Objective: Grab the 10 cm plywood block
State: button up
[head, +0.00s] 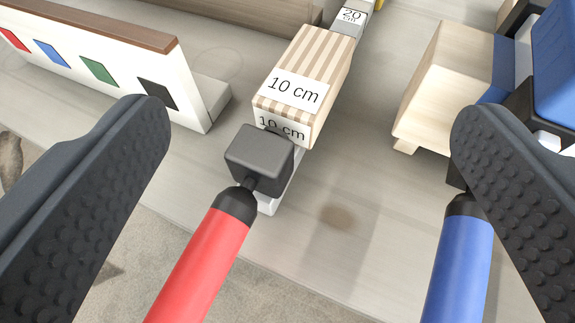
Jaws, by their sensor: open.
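The plywood block (318,62) has light and brown stripes and white "10 cm" labels on its top and front face. It rests on a narrow white support near the top middle of the head view. My gripper (312,118) is open and empty, its dark ribbed fingers wide apart at the left and right. The block appears between and beyond the fingertips. A black cube-shaped head on a red handle (205,262) stands in front and hides the lower part of the block's front label.
A blue handle (459,262) rises at the lower right, partly behind the right finger. A pale wooden piece (442,85) with blue and black parts stands right of the block. A white panel (110,75) with coloured squares stands left. A "20 cm" piece (350,17) lies behind.

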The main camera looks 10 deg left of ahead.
notch_tip(320, 180, down, 3)
send_near(304, 73)
jog(key=w, duration=0.2)
jog(key=w+a, duration=0.1)
jog(key=shift+w+f, duration=0.2)
jog(key=shift+f, duration=0.15)
jog(key=shift+d+f+x, duration=0.1)
jog(key=shift+d+x, duration=0.1)
jog(key=shift+x, duration=0.75)
jog(key=shift+d+f+x, duration=0.15)
jog(key=shift+d+x, duration=0.05)
jog(key=shift+x, duration=0.8)
jog(key=shift+w+f, duration=0.25)
jog(key=shift+w, duration=0.2)
jog(key=c, duration=1.4)
